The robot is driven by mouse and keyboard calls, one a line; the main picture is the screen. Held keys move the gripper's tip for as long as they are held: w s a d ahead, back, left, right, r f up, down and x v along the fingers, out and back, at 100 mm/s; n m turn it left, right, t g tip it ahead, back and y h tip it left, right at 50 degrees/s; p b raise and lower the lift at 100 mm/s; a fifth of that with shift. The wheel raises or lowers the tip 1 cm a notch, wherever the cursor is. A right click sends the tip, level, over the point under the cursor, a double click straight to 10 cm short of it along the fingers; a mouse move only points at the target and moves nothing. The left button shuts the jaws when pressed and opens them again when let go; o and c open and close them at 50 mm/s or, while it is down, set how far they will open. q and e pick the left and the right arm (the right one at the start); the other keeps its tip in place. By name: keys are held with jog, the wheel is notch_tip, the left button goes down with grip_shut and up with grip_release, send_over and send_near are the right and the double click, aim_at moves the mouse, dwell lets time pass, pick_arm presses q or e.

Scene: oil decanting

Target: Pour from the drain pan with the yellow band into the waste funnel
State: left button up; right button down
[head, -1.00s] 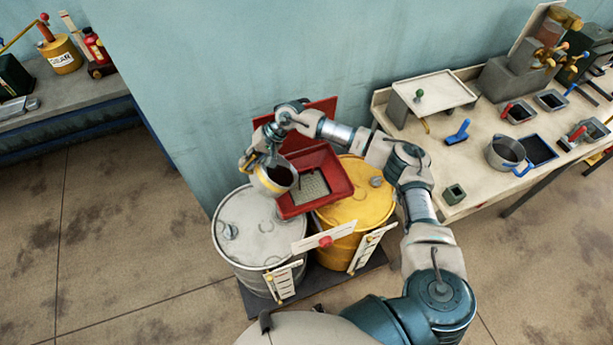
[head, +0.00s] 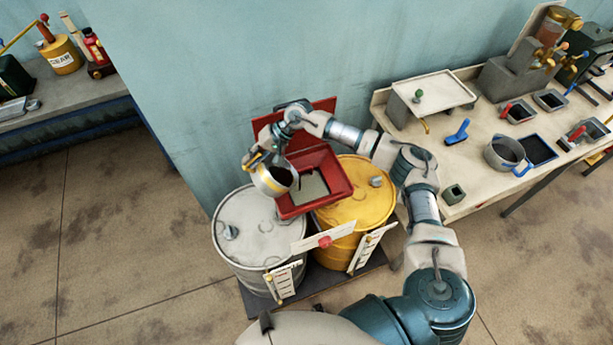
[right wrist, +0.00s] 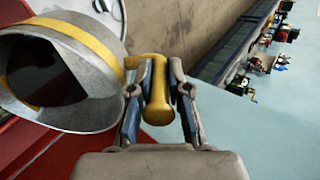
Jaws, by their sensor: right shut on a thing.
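The drain pan with the yellow band (head: 272,180) is tilted, its mouth toward the red waste funnel (head: 338,182). It is held over the funnel's left side. Dark liquid shows inside the pan in the right wrist view (right wrist: 95,42). A dark streak shows by the pan's lip in the head view, but I cannot tell clearly whether it is falling liquid. My right gripper (right wrist: 160,95) is shut on the pan's yellow handle (right wrist: 157,108); in the head view it is at the pan's upper left (head: 256,158). My left gripper is out of view.
The funnel sits above a grey drum (head: 240,215) and a yellow drum (head: 372,200), with its red lid (head: 322,112) raised behind. The blue wall is close behind.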

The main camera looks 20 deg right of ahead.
jog(key=shift+d+r, duration=0.1)
jog(key=shift+r, duration=0.05)
jog(key=shift+d+r+y, duration=0.25)
jog(key=shift+y, duration=0.05)
jog(key=shift+s+d+r, duration=0.1)
jog(key=shift+d+r, duration=0.15)
jog(key=shift+d+r+y, duration=0.2)
jog(key=shift+d+y, duration=0.1)
jog(key=shift+y, duration=0.1)
jog(key=shift+d+r, duration=0.1)
jog(key=shift+s+d+r+y, duration=0.1)
jog(key=shift+d+r+y, duration=0.25)
jog(key=shift+d, duration=0.1)
jog(key=shift+s+d+r+y, duration=0.1)
jog(key=shift+d+r+y, duration=0.1)
jog(key=shift+d+y, duration=0.2)
